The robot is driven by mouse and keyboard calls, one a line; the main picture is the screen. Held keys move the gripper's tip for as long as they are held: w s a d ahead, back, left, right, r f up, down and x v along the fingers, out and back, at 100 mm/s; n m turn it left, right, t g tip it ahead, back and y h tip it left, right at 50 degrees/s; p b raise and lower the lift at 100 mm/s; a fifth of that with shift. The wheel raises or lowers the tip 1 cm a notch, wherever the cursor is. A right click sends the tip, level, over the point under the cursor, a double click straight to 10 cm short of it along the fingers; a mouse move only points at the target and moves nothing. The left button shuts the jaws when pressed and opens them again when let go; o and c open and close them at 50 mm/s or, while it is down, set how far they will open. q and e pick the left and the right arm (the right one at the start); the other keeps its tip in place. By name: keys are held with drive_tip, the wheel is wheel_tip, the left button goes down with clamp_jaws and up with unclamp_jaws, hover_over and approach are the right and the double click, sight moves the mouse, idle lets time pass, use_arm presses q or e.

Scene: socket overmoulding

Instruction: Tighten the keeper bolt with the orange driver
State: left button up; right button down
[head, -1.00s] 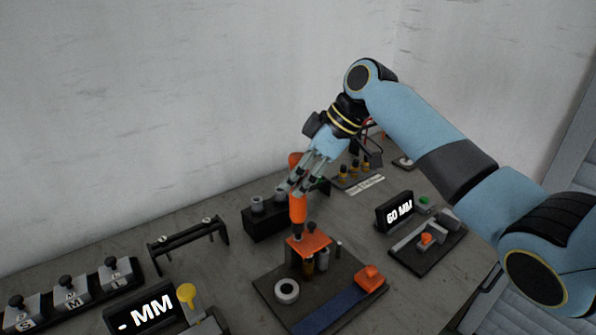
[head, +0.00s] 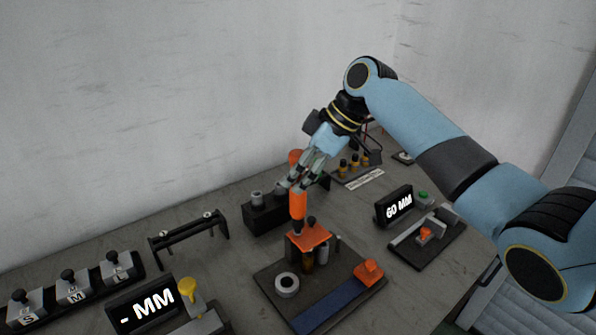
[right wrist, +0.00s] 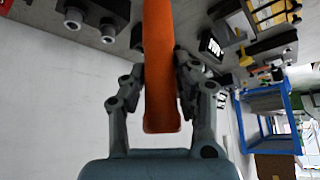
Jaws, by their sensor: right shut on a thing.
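My right gripper (head: 297,184) is shut on the orange driver (head: 297,208). The driver stands roughly upright, its tip down at the orange keeper plate (head: 312,236) on the dark fixture base (head: 272,272). In the right wrist view the driver's orange handle (right wrist: 160,70) runs between the two fingers (right wrist: 160,85). The keeper bolt itself cannot be made out; the driver tip covers that spot. A dark knob (head: 311,221) shows beside the tip on the plate. My left gripper is not in view.
The fixture base also carries a grey ring (head: 287,284), an orange block (head: 368,270) and a blue strip (head: 325,310). A black block with grey sockets (head: 265,220) stands behind. A "60 MM" display (head: 395,207) is to the right, a "- MM" display (head: 143,305) at front left.

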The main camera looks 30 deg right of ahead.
drive_tip(key=shift+p, duration=0.55)
idle(0.9)
drive_tip(key=shift+f+b, duration=0.5)
drive_tip(key=shift+f, duration=0.3)
idle(1.1)
drive_tip(key=shift+s+f, duration=0.2)
drive_tip(key=shift+f, duration=0.35)
idle(1.3)
drive_tip(key=shift+r, duration=0.15)
drive_tip(key=shift+w+r+p, duration=0.15)
drive_tip(key=shift+r+p, duration=0.3)
drive_tip(key=shift+p, duration=0.05)
drive_tip(key=shift+r+p, duration=1.85)
drive_tip(key=shift+r, duration=0.25)
drive_tip(key=shift+f, duration=0.1)
